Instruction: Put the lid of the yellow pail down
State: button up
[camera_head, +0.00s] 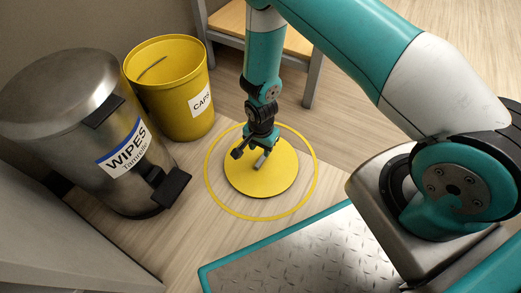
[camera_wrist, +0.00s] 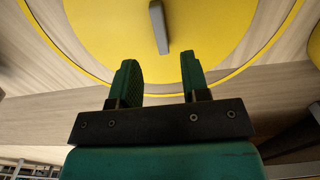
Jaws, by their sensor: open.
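The yellow lid (camera_head: 274,183) is a round disc lying flat on the floor inside a larger yellow ring (camera_head: 237,213). Its grey bar handle (camera_head: 261,160) stands out from its middle. My gripper (camera_head: 252,149) is above the lid, close to the handle. In the wrist view my gripper (camera_wrist: 157,60) has its two green fingers apart with nothing between them. The handle (camera_wrist: 158,28) lies just ahead of the fingertips, in line with the gap. The yellow pail (camera_head: 172,88), labelled CAPS, stands open-topped at the upper left, apart from the lid.
A steel pedal bin (camera_head: 66,120) labelled WIPES stands left of the pail, its pedal (camera_head: 171,188) sticking out towards the ring. A wooden-topped bench (camera_head: 229,20) with grey legs is behind. My base plate is at the front.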

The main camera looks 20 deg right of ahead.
jog(key=s+a+r+n+y+p, duration=0.1)
jog(key=a+r+n, duration=0.15)
jog(key=r, duration=1.05)
jog(key=a+r+n+y+p, duration=0.15)
jog(key=r+n, duration=0.25)
jog(key=r, duration=1)
jog(key=s+r+n+y, duration=0.1)
jog(key=s+r+n, duration=1)
jog(key=s+r, duration=0.6)
jog(key=shift+s+a+r+y+b, duration=0.3)
jog(key=shift+a+r+y+b, duration=0.1)
jog(key=shift+r, duration=0.25)
jog(key=shift+n, duration=0.25)
